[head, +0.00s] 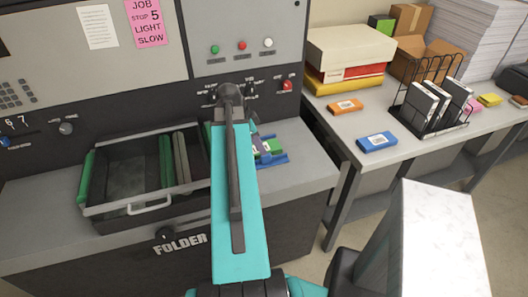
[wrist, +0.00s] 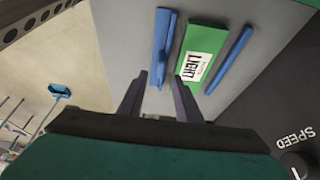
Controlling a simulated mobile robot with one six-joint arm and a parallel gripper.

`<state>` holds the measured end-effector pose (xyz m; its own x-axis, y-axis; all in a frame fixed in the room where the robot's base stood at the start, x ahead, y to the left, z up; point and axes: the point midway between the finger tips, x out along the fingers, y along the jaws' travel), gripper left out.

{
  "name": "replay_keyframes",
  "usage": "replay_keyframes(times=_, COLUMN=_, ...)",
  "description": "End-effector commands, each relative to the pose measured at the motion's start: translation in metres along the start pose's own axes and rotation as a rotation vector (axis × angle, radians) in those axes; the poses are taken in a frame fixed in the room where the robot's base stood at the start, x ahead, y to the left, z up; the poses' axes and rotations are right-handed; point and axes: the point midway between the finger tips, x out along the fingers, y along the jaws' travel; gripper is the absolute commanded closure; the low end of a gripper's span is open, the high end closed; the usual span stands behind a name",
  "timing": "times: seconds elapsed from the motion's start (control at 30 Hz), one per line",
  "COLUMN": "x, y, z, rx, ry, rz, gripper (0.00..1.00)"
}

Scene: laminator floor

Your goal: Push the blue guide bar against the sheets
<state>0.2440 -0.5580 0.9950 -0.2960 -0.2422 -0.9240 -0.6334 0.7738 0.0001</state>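A green pack with a white label reading LIGHT (wrist: 196,62) lies on the grey machine top; single sheets cannot be made out. A blue bar with a raised part (wrist: 163,45) lies along its left side in the wrist view, with a narrow gap. A plain blue bar (wrist: 229,60) lies apart on its right. In the head view, the green pack (head: 273,146) and a blue bar (head: 272,160) show partly behind my arm. My gripper (wrist: 160,77) is open and empty, with the near end of the left blue bar between its fingertips in the picture; contact cannot be told.
An open tray (head: 150,206) with green and grey bars sits left of my arm on the folder machine. The control panel (head: 240,45) rises behind. A side table (head: 330,105) at right holds boxes, a wire rack (head: 425,130) and small coloured packs.

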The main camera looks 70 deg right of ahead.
Motion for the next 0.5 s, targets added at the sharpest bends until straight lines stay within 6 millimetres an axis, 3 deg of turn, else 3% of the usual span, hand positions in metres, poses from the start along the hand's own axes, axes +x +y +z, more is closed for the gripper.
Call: replay_keyframes(times=0.5, x=0.042, y=0.000, z=0.000, rx=0.000, ry=0.000, rz=0.001, gripper=0.69)
